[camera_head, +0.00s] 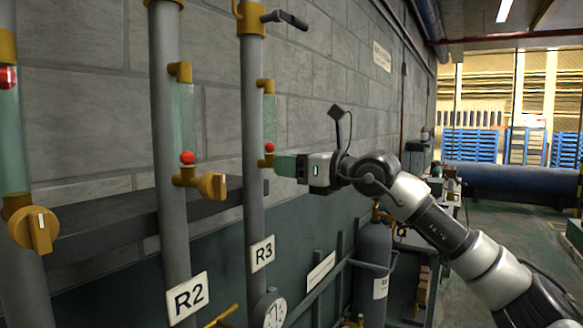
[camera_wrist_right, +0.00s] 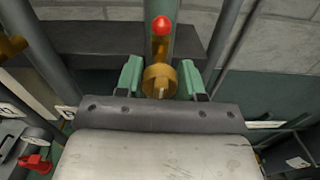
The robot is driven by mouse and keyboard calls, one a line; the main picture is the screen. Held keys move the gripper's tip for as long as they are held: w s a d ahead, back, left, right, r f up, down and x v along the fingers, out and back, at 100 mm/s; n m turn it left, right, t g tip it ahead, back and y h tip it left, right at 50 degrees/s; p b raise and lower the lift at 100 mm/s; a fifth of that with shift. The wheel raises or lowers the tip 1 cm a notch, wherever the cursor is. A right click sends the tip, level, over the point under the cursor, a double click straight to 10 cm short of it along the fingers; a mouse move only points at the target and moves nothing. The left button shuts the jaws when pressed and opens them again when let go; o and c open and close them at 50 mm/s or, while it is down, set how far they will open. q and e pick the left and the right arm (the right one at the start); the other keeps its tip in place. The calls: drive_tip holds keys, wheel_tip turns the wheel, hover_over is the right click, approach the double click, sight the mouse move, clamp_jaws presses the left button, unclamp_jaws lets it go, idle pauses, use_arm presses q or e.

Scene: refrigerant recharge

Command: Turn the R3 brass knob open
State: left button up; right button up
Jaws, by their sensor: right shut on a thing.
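The R3 pipe (camera_head: 254,120) stands upright at the middle left, with an R3 label (camera_head: 262,253) low on it. A sight tube (camera_head: 269,118) with a red ball (camera_head: 269,147) is fixed to it. My right gripper (camera_head: 284,166) reaches the brass fitting below this tube from the right. Its green fingers hide the R3 brass knob in the head view. In the right wrist view, the round brass knob (camera_wrist_right: 160,81) sits between the fingers of my right gripper (camera_wrist_right: 161,79), which is shut on it. My left gripper is not in view.
The R2 pipe (camera_head: 168,140), with its own brass knob (camera_head: 212,186), stands to the left. Another brass knob (camera_head: 33,230) is at the far left. A gauge (camera_head: 269,310) and a grey gas cylinder (camera_head: 374,260) are below. A black lever (camera_head: 285,19) juts out above.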

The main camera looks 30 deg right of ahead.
drive_tip(key=m+b, duration=0.2)
drive_tip(key=m, duration=0.1)
drive_tip(key=shift+f+m+b, duration=0.15)
drive_tip(key=shift+m+b, duration=0.15)
drive_tip(key=shift+b, duration=0.05)
drive_tip(key=m+b, duration=0.1)
drive_tip(key=m, duration=0.2)
drive_tip(key=shift+d+m+b, duration=0.1)
drive_tip(key=shift+m+b, duration=0.25)
drive_tip(key=shift+m, duration=0.05)
drive_tip(key=m+b, duration=0.1)
drive_tip(key=m, duration=0.4)
drive_tip(key=shift+b, duration=0.35)
drive_tip(key=m+b, duration=0.1)
drive_tip(key=m, duration=0.4)
drive_tip(key=shift+d, duration=0.1)
drive_tip(key=o, duration=0.9)
drive_tip(key=shift+w, duration=0.1)
